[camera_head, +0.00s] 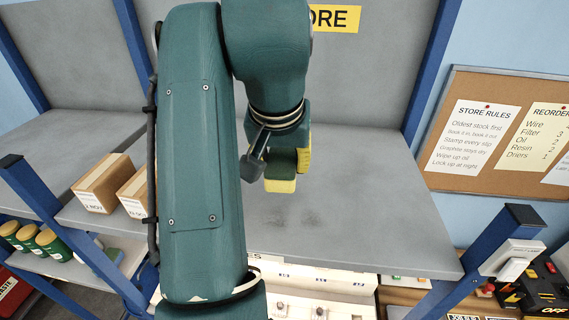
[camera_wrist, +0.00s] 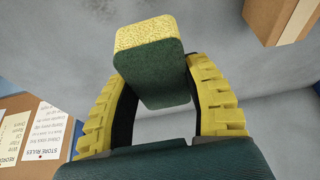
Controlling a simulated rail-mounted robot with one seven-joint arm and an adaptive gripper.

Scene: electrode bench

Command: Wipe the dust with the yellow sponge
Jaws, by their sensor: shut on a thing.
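The sponge (camera_head: 280,185) is a block with a yellow layer and a dark green layer. My gripper (camera_head: 285,160) is shut on it and holds it over the grey shelf (camera_head: 370,200). In the wrist view the sponge (camera_wrist: 152,70) sits between the two yellow ribbed fingers of my gripper (camera_wrist: 158,66), its yellow end pointing away. The dust (camera_head: 292,215) looks like a faint dark smudge on the shelf, just nearer the front edge than the sponge. I cannot tell whether the sponge touches the shelf. My arm hides part of the shelf's left side.
Cardboard boxes (camera_head: 102,184) stand on the shelf at the left; one box (camera_wrist: 283,18) shows at the wrist view's upper right. Blue posts (camera_head: 500,240) bound the shelf. A cork notice board (camera_head: 440,165) hangs at the right. The shelf's right half is clear.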

